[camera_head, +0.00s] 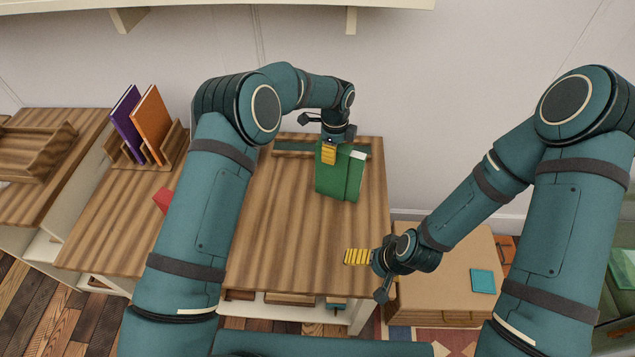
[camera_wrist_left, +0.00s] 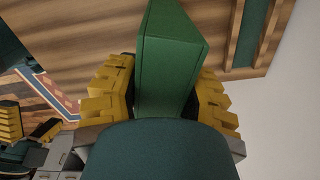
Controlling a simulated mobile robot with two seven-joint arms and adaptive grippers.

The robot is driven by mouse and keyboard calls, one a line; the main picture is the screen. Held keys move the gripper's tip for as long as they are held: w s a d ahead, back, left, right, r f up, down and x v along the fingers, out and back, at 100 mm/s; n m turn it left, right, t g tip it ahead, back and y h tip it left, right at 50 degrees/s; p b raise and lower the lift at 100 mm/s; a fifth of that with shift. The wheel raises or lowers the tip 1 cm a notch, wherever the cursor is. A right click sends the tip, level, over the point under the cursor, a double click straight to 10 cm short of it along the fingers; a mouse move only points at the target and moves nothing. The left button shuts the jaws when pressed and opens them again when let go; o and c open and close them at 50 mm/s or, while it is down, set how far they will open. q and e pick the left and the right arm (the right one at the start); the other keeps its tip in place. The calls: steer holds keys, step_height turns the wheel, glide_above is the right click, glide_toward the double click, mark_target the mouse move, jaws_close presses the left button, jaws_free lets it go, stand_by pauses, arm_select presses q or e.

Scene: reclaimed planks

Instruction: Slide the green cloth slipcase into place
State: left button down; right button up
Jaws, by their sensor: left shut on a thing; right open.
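The green cloth slipcase (camera_head: 327,179) is upright near the back of the wooden table top, beside a green block-like piece with a pale top edge (camera_head: 355,175); I cannot tell whether they are one thing. My left gripper (camera_head: 329,154) is above it, shut on its upper part. In the left wrist view the green slipcase (camera_wrist_left: 168,65) sits between the yellow fingers of my left gripper (camera_wrist_left: 165,95). A dark green rack or strip (camera_head: 295,148) lies along the table's back edge behind it. My right gripper (camera_head: 358,257) is open and empty, near the table's right edge, apart from the slipcase.
A wooden holder (camera_head: 172,147) with a purple book (camera_head: 127,122) and an orange book (camera_head: 153,118) stands at the left. A red item (camera_head: 163,200) is partly hidden by my left arm. A cardboard box (camera_head: 440,290) stands right of the table. The table's middle is clear.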

arm_select(q)
steer(key=shift+w+d, duration=0.45)
steer(key=shift+w, duration=0.3)
steer(key=shift+w+d, duration=0.5)
steer(key=shift+w, duration=0.25)
steer(key=shift+w+d, duration=0.45)
steer(key=shift+w, duration=0.3)
steer(key=shift+c, duration=1.2)
jaws_free()
step_height(320, 180, up, 7)
steer(key=p, duration=0.3)
steer(key=shift+o, duration=1.2)
